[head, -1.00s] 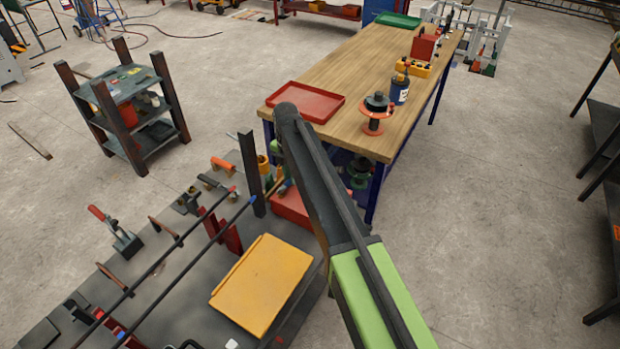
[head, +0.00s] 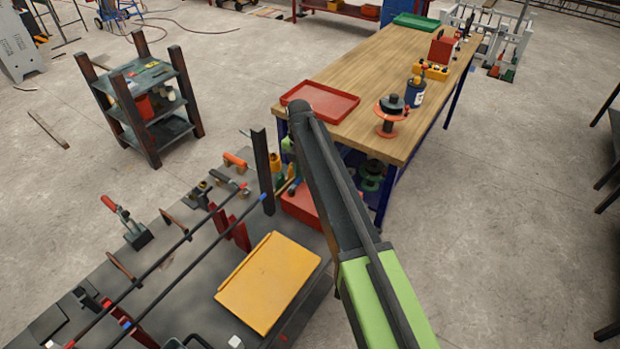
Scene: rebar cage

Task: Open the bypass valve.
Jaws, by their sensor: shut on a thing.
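I cannot make out the bypass valve with certainty. A small dark fitting with a brass-coloured part (head: 202,187) sits on the dark bench, but I cannot tell whether it is a valve. My arm rises from the lower right to a dark elbow beside the red tray. Beyond the elbow the arm is mostly hidden behind its own link, and I cannot see my gripper or what it touches.
The dark bench (head: 190,292) carries long rods, clamps and a yellow folder (head: 268,283). A dark upright post (head: 263,172) stands at its far end. The wooden table (head: 362,72) holds a red tray (head: 320,101) and a spool (head: 391,112).

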